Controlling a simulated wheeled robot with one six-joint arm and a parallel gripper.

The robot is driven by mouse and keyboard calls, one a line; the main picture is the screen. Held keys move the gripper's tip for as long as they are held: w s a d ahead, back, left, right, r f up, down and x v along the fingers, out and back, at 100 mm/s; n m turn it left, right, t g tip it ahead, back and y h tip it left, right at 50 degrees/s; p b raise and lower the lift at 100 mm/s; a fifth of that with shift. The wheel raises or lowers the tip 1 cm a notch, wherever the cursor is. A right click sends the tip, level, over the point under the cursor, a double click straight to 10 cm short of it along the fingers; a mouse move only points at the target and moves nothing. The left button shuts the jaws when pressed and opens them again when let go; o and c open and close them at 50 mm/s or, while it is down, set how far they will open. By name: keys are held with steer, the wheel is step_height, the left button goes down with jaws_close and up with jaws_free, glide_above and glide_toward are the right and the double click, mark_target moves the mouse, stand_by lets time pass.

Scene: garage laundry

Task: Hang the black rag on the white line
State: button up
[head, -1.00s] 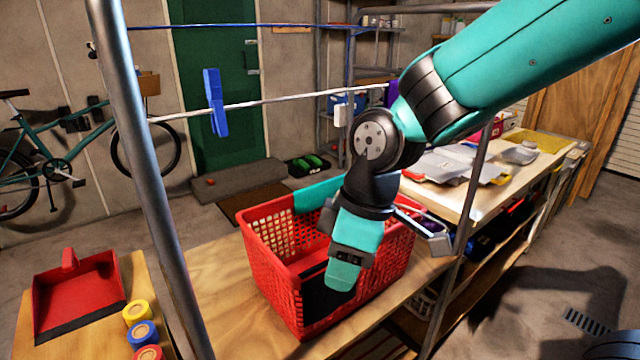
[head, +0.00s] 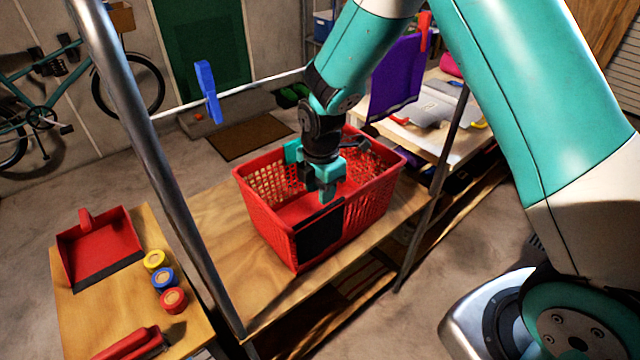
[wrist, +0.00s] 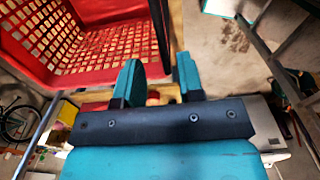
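The black rag (head: 320,230) is draped over the front wall of the red basket (head: 372,200), hanging down its outside. My gripper (head: 326,192) points down over the basket, close above and behind the rag in the head view. In the wrist view my gripper (wrist: 160,75) has its two teal fingers apart with nothing held; a basket wall (wrist: 158,25) runs up to the gap between them.
A purple cloth (head: 396,78) hangs with a red clothespin (head: 425,32). Metal posts (head: 150,160) stand left and right (head: 432,190). A red dustpan (head: 100,245) and several coloured rolls (head: 163,278) lie on the left.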

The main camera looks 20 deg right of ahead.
mark_target(320, 212)
step_height(320, 212, down, 8)
steer(key=b, duration=0.5)
steer(key=shift+w+f, duration=0.1)
steer(key=shift+f, duration=0.05)
jaws_close()
steer(key=shift+r+p, duration=3.1)
steer(key=shift+r, duration=1.15)
steer(key=shift+f, duration=0.1)
